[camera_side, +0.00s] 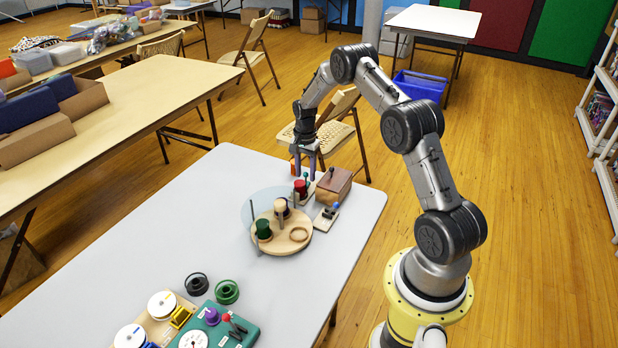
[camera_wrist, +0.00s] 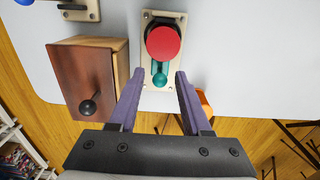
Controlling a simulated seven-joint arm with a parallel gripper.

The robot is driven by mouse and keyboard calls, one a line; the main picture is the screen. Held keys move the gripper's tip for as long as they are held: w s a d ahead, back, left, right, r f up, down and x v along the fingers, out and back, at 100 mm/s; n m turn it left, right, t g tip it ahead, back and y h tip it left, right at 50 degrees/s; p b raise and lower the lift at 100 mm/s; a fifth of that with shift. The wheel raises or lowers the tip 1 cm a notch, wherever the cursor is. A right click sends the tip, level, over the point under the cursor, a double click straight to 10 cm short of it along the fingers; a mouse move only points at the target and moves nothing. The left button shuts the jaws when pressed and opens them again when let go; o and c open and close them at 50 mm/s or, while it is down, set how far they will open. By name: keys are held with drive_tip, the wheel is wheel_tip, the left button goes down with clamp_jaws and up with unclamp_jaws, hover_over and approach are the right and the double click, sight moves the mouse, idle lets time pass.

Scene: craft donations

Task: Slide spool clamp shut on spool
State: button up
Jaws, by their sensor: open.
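The red spool (camera_wrist: 164,42) stands on the spool clamp's cream base plate (camera_wrist: 149,99) in the wrist view; it also shows in the side view (camera_side: 300,186). The clamp's teal slider with its round knob (camera_wrist: 159,79) lies on the gripper side of the spool. Its far end runs under or beside the spool; whether it touches is hidden. My gripper (camera_wrist: 159,74) is open, with its purple fingers on either side of the teal knob and a gap showing on both sides. In the side view my gripper (camera_side: 305,177) points down over the clamp.
A brown wooden box (camera_wrist: 84,73) with a black knob stands close left of my fingers. A plate with a blue-knobbed lever (camera_side: 327,216) and a round wooden board (camera_side: 272,246) with green and cream spools stand nearby. An orange object (camera_wrist: 204,102) is beside the right finger.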

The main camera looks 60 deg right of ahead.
drive_tip(key=shift+r, duration=3.6)
drive_tip(key=shift+n, duration=0.4)
drive_tip(key=s+a+r+n, duration=0.5)
drive_tip(key=s+a+r, duration=0.1)
drive_tip(key=a+r, duration=0.25)
drive_tip(key=s+a+r+n, duration=0.6)
drive_tip(key=a+r, duration=0.2)
drive_tip(key=a, duration=0.1)
drive_tip(key=s+a+r+n+t, duration=0.2)
drive_tip(key=s+a+r+n, duration=0.1)
drive_tip(key=s+a, duration=0.3)
drive_tip(key=s+a+r+n+t, duration=0.3)
drive_tip(key=s+a+r, duration=0.1)
drive_tip(key=s+a, duration=0.3)
drive_tip(key=shift+s+r+t, duration=0.15)
drive_tip(key=shift+s+t, duration=0.15)
drive_tip(key=shift+s, duration=0.75)
drive_tip(key=shift+n, duration=0.3)
